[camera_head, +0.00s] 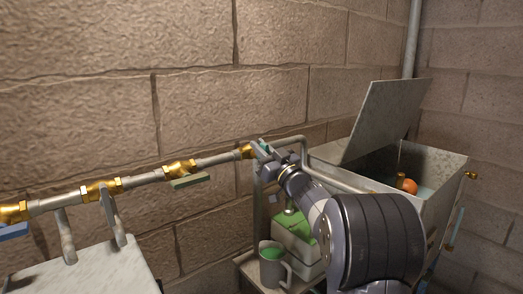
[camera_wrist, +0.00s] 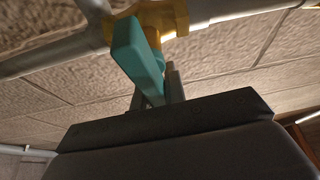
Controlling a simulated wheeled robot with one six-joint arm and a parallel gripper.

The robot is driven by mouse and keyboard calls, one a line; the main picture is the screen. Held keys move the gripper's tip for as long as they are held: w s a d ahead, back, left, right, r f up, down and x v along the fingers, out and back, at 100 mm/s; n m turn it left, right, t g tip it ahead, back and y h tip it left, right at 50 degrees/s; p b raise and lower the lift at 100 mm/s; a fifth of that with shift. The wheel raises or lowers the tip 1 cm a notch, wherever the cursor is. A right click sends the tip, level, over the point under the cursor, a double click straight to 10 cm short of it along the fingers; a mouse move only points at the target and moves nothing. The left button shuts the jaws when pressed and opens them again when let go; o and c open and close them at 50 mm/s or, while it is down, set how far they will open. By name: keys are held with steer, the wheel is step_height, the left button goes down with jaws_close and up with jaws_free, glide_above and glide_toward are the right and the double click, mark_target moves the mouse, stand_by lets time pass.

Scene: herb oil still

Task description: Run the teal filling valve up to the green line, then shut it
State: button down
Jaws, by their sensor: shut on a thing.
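The teal valve handle (camera_wrist: 135,52) hangs from a brass valve body (camera_wrist: 165,18) on a grey pipe in the wrist view. In the head view the teal handle (camera_head: 263,147) shows small at the pipe's right end. My gripper (camera_head: 267,153) is at the handle there. In the wrist view my gripper (camera_wrist: 160,88) is shut on the handle's lower part. An open metal tank (camera_head: 335,158) at the right holds bluish liquid (camera_head: 425,190) and an orange ball (camera_head: 408,186). I cannot make out a green line.
Along the pipe to the left are more brass valves, with a green handle (camera_head: 190,181) and a blue handle (camera_head: 12,231). A mug (camera_head: 271,268) and a pale box with green on top (camera_head: 290,240) stand below my arm. A stone wall is close behind the pipe.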

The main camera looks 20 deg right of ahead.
steer(key=n, duration=0.2)
steer(key=n+g+y+b, duration=0.1)
steer(key=n+y+b, duration=0.1)
steer(key=n, duration=0.1)
steer(key=shift+s+a+f+n, duration=0.1)
steer(key=shift+s+a+n, duration=0.05)
steer(key=shift+a+n, duration=0.2)
steer(key=c, duration=1.5)
jaws_free()
steer(key=shift+o, duration=0.2)
steer(key=b+v, duration=0.3)
steer(key=v, duration=0.7)
steer(key=shift+s+d, duration=0.25)
steer(key=shift+s, duration=0.1)
